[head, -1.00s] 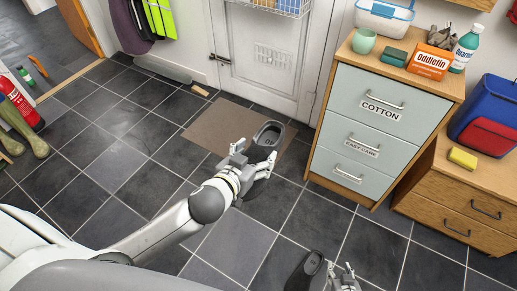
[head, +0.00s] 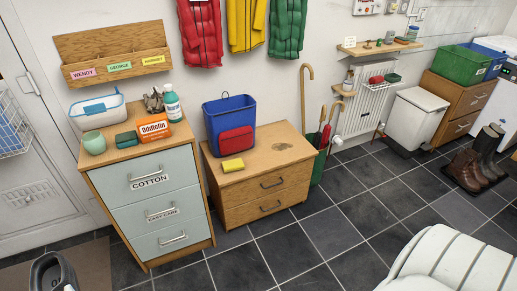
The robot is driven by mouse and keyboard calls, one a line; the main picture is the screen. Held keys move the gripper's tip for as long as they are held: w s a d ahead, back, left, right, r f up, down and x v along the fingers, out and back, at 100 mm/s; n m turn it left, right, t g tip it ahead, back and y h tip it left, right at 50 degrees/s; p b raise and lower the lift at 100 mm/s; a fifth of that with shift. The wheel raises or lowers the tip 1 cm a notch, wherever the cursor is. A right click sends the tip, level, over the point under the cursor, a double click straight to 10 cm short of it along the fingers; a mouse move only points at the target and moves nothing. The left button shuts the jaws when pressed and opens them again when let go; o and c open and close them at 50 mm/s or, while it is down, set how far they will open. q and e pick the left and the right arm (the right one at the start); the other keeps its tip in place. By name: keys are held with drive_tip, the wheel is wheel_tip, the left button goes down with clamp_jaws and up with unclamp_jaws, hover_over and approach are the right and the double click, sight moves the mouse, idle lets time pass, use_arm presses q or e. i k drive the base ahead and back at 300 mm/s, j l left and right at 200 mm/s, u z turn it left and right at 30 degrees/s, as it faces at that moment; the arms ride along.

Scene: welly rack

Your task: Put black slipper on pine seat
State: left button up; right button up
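A black slipper (head: 48,272) shows at the bottom left edge of the head view, partly cut off, over or near the brown doormat (head: 85,268). A small pale piece at its lower right may be my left gripper; its fingers are not clear. A low wooden unit (head: 232,193) with two drawers stands right of the tall drawer unit; it may be the pine seat, but I cannot be sure. A blue bag with a red pocket (head: 232,125) and a yellow sponge (head: 232,166) are on its top. My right gripper is out of view.
The tall pale drawer unit (head: 155,210) carries a box, bottle and tub. Umbrellas (head: 318,145) stand right of the low unit. Boots (head: 470,165) and a white bin (head: 415,118) are farther right.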

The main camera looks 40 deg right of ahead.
sight(267, 149)
drive_tip(key=l, duration=0.8)
drive_tip(key=k+l+u, duration=0.1)
drive_tip(key=l, duration=0.65)
drive_tip(key=k+l, duration=0.1)
drive_tip(key=l, duration=0.7)
drive_tip(key=i+l, duration=0.15)
drive_tip(key=l, duration=0.2)
drive_tip(key=i+l, duration=0.15)
drive_tip(key=l, duration=0.25)
drive_tip(key=i+l+u, duration=0.1)
drive_tip(key=l, duration=0.25)
drive_tip(key=i+l, duration=0.15)
drive_tip(key=l, duration=0.2)
drive_tip(key=i+l, duration=0.15)
drive_tip(key=l, duration=0.25)
drive_tip(key=i+l, duration=0.15)
drive_tip(key=l, duration=0.25)
drive_tip(key=i+l+u, duration=0.1)
drive_tip(key=l, duration=0.25)
drive_tip(key=i+l, duration=0.2)
drive_tip(key=i, duration=0.1)
